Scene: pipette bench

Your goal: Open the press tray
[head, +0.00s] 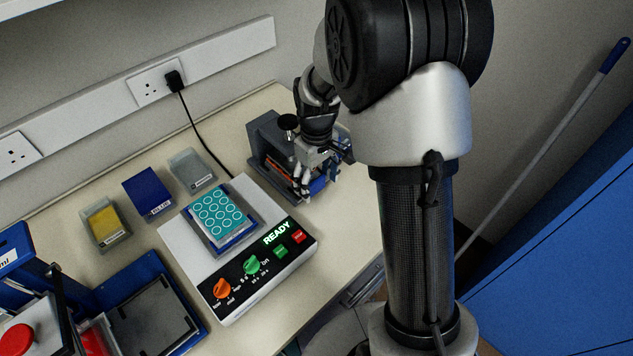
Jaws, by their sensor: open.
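My gripper (308,190) is open at the back right of the bench, its fingers pointing down. It is at the front of a dark grey device (264,137) with an orange part inside and blue parts at its right. The fingers overlap this device in the picture; I cannot tell whether they touch it. My arm and gripper hide the device's right side. A blue-framed unit with a dark flat tray (155,318) lies at the lower left, beside a red round button (17,340). I cannot tell which of the two is the press, nor whether its tray is open.
A white machine (185,246) showing READY, with knobs and a teal-circled plate (222,216), stands mid-bench. Yellow (105,223), blue (148,190) and grey (190,170) boxes stand behind it. A black cable (200,138) runs from the wall socket. Some bench right of the machine is clear.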

